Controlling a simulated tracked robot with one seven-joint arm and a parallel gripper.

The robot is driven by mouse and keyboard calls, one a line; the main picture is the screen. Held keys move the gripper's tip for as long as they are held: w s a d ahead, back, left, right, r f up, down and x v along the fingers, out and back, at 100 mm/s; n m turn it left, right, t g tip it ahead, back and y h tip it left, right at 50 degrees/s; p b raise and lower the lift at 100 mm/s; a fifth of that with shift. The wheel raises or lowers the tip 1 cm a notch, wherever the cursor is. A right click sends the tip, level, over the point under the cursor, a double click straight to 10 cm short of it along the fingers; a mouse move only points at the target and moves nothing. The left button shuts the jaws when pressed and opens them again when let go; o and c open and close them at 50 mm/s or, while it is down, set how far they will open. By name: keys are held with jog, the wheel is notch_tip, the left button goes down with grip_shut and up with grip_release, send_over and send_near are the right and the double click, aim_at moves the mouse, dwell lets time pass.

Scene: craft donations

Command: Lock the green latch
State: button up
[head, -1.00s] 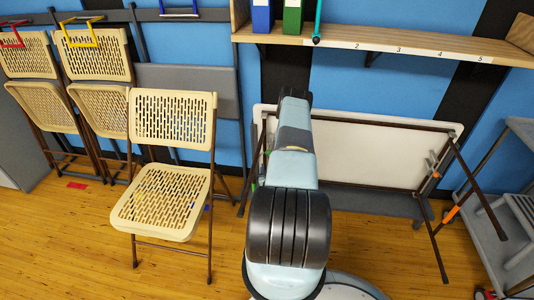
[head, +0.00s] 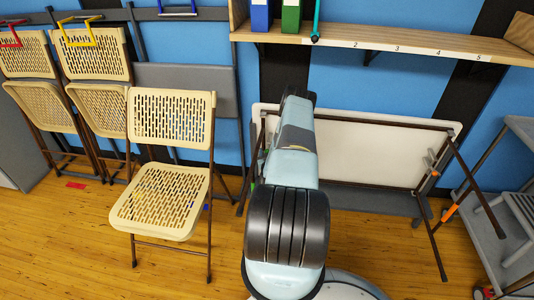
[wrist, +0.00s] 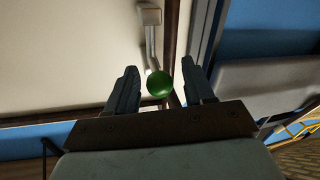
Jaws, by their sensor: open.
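The green latch shows in the wrist view as a round, glossy green knob (wrist: 159,84), with a grey metal bar and bracket (wrist: 150,16) beyond it. My gripper (wrist: 159,65) is open, with one finger on each side of the knob. Gaps show between the knob and both fingers; I see no clear contact. My arm hides my gripper and most of the latch there.
A beige folding chair (head: 160,200) stands left of my arm, with more folded chairs (head: 92,55) on the wall behind. A wooden shelf (head: 390,42) with binders is above the table. A grey cart (head: 505,215) stands at right.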

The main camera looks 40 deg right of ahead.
jog(key=shift+a, duration=0.1)
grip_shut()
dwell(0.3)
